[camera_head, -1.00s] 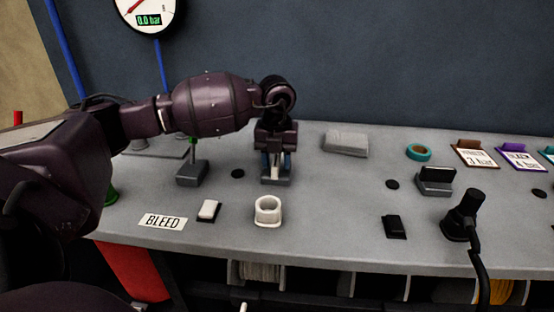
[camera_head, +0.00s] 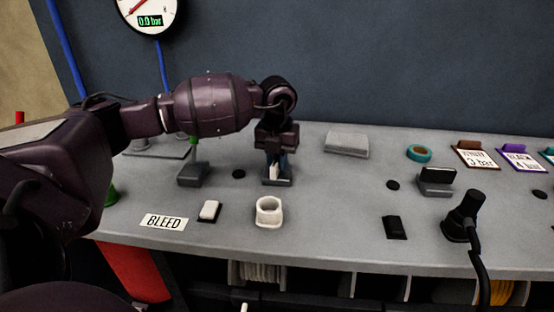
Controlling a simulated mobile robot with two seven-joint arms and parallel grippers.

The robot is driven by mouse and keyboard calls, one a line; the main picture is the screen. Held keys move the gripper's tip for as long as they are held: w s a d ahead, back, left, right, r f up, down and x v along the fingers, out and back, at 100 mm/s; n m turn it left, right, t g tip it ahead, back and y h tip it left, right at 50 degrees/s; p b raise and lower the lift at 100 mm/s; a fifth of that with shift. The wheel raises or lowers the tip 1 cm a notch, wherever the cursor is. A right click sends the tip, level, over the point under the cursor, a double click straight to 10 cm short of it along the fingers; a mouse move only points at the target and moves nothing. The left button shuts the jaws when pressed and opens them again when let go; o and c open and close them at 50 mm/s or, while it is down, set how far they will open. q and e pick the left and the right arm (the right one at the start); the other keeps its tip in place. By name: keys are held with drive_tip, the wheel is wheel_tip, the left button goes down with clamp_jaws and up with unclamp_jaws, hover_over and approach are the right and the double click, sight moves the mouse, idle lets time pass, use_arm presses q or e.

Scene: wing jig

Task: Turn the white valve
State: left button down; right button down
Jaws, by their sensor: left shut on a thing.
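The white valve (camera_head: 273,174) shows as a small white handle on a grey base block (camera_head: 278,183) at the middle of the bench. My left gripper (camera_head: 275,165) points down onto it from above and is shut on the handle. The fingers hide much of the handle. My right gripper is not in view.
A white ring-shaped cup (camera_head: 268,212) stands in front of the valve, and a white switch (camera_head: 209,211) is beside a BLEED label (camera_head: 163,222). A grey block (camera_head: 347,143) lies behind right. A black handle with a cable (camera_head: 465,215) stands at right. The gauge (camera_head: 148,14) reads 0.0 bar.

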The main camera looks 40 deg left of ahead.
use_arm(q)
drive_tip(key=m, duration=1.4)
drive_tip(key=shift+f+m+b, duration=0.1)
drive_tip(key=shift+m+b, duration=0.2)
drive_tip(key=shift+b, duration=0.05)
drive_tip(key=shift+m, duration=1)
drive_tip(key=c, duration=1.1)
unclamp_jaws()
